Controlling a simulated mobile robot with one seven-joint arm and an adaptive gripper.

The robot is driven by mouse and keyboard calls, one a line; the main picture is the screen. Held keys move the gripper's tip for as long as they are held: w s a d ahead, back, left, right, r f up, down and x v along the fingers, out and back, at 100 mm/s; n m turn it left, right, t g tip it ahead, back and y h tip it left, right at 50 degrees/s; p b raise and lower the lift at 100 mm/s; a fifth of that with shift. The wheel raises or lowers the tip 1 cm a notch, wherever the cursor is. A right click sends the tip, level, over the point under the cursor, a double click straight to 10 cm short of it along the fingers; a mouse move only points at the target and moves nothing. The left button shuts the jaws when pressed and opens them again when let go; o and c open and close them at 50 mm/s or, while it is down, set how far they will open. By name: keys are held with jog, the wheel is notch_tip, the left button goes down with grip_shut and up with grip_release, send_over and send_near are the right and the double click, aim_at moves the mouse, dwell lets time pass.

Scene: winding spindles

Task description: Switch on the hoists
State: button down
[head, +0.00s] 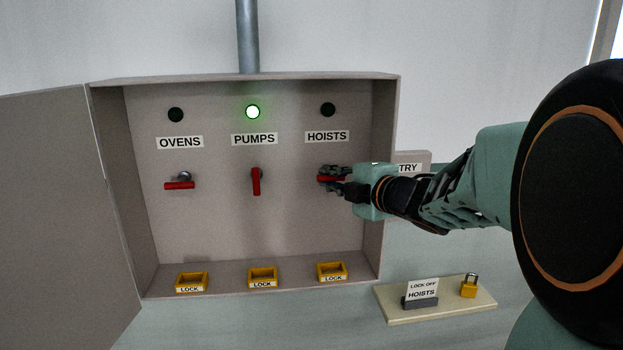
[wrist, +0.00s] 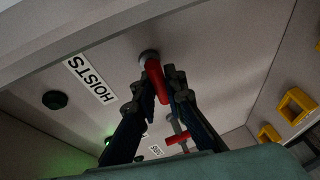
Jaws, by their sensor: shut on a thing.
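The red hoists handle (head: 327,178) sits below the HOISTS label (head: 327,136) in the open panel box. It lies about level, and the hoists lamp (head: 328,109) above it is dark. My gripper (head: 333,178) comes in from the right and is shut on this handle. In the wrist view the red handle (wrist: 157,82) shows between the two fingers (wrist: 160,85), with its round pivot at the panel. The fingers hide part of the handle in the head view.
The ovens handle (head: 179,185) is level, its lamp dark. The pumps handle (head: 257,181) hangs upright, its lamp (head: 252,112) lit green. Yellow LOCK trays (head: 262,278) line the box floor. A shelf (head: 450,309) holds a LOCK OFF HOISTS card (head: 422,289) and a yellow padlock (head: 468,287).

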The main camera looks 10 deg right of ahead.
jog(key=shift+f, duration=0.1)
jog(key=m+b, duration=0.2)
jog(key=m+t+y+b, duration=0.1)
jog(key=m+b, duration=0.1)
jog(key=shift+f+t+b, duration=0.15)
jog(key=shift+t+b, duration=0.15)
jog(key=shift+b, duration=0.05)
jog(key=m+t+b, duration=0.1)
jog(key=m+b, duration=0.2)
jog(key=m+t+b, duration=0.2)
jog(key=m+b, duration=0.2)
jog(key=shift+b, duration=0.3)
jog(key=m+t+h+b, duration=0.1)
jog(key=m+b, duration=0.2)
jog(key=m+t+b, duration=0.1)
jog(key=m+b, duration=0.2)
jog(key=shift+h, duration=0.4)
jog(key=shift+r+m+t+h+b, duration=0.2)
jog(key=shift+m+h+b, duration=0.05)
jog(key=shift+m+b, duration=0.3)
jog(key=shift+r+m+t+h+b, duration=0.15)
jog(key=shift+m+t+h+b, duration=0.2)
jog(key=shift+m, duration=0.3)
jog(key=shift+d, duration=0.1)
jog(key=c, duration=2)
grip_release()
jog(key=shift+o, duration=0.2)
